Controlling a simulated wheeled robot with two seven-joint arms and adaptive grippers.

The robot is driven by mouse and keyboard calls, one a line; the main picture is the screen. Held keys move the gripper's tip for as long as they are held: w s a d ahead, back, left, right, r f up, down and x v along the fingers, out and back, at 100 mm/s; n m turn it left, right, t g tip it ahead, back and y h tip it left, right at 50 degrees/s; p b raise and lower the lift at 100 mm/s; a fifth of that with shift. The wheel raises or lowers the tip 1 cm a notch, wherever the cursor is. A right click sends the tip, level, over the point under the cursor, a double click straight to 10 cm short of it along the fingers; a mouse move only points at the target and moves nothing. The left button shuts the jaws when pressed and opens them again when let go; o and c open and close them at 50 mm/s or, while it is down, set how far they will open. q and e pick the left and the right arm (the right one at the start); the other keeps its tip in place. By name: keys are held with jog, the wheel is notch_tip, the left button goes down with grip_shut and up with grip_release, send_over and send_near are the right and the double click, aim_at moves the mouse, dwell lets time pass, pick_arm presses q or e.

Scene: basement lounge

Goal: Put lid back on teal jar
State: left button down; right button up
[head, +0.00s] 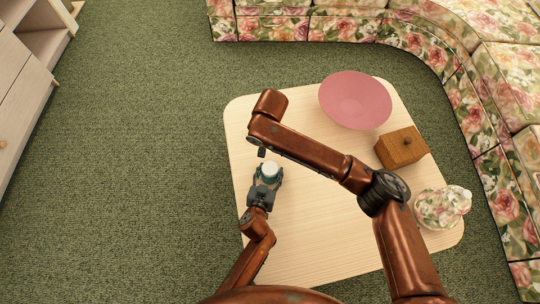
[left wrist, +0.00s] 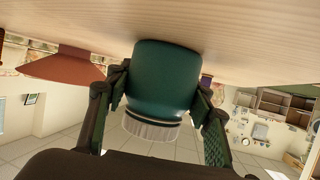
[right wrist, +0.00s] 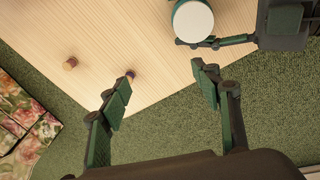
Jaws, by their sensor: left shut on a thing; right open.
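The teal jar (left wrist: 163,78) stands upright on the table or just above it; I cannot tell which. My left gripper (head: 265,187) is shut around its sides. A white ribbed lid (left wrist: 151,129) sits on the jar's mouth above a dark ring; how firmly it is seated is unclear. From above, the lid shows as a round white disc in the head view (head: 269,168) and the right wrist view (right wrist: 193,21). My right gripper (right wrist: 162,88) is open and empty, beside the jar and apart from it. In the head view its arm hides part of the table.
On the pale wooden table (head: 320,235) are a pink bowl (head: 355,100), a wooden box (head: 402,148) and a floral jar (head: 442,207). The table's front middle is clear. A floral sofa (head: 488,85) curves behind.

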jog(key=n+g+h, duration=0.1)
jog(key=n+g, duration=0.1)
send_over(270, 168)
jog(key=shift+f, duration=0.65)
jog(key=shift+f, duration=4)
jog(key=shift+c, duration=0.5)
